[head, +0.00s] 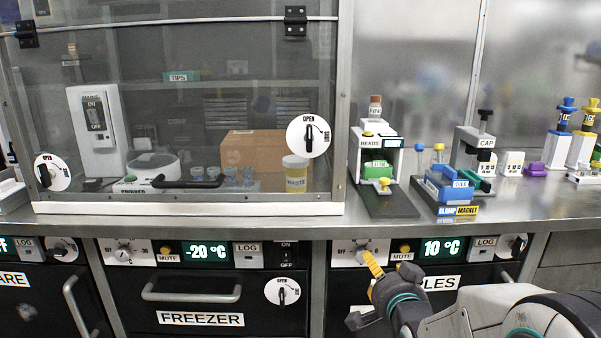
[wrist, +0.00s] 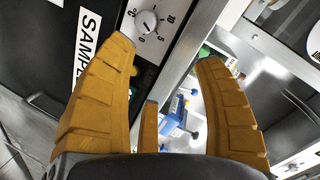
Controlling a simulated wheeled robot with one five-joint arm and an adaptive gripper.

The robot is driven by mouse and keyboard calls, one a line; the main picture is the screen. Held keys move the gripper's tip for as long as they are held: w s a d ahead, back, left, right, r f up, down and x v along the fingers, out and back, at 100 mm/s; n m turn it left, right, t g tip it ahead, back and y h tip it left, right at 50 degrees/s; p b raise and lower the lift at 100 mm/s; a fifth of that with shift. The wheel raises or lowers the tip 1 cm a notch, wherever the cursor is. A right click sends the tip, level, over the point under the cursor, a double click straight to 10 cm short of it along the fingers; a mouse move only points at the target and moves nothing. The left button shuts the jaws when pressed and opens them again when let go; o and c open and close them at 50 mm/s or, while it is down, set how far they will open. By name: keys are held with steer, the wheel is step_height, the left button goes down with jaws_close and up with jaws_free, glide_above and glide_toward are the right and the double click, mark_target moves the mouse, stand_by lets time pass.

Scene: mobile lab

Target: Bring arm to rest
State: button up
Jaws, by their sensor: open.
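My gripper (head: 374,264) reaches in from the lower right in the head view, in front of the control panel of the 10 °C samples unit. Beyond the fingertips a white temperature dial (wrist: 148,22) shows on the panel. In the head view one orange finger partly covers this dial's plate (head: 346,251). I cannot tell whether the finger touches the panel. My arm is bent low, in front of the samples door.
The steel bench edge (head: 450,225) runs just above the gripper. On the bench stand a beads stand (head: 378,150), a blue magnet block (head: 446,186) and a cap press (head: 474,150). A glass hood (head: 190,105) is at left, above the freezer (head: 200,319).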

steer(key=s+r+n+g+p, duration=1)
steer(key=s+r+g+p, duration=0.1)
steer(key=s+r+p, duration=1.6)
steer(key=s+p, duration=0.2)
steer(key=p, duration=0.2)
steer(key=shift+s+r+g, duration=0.3)
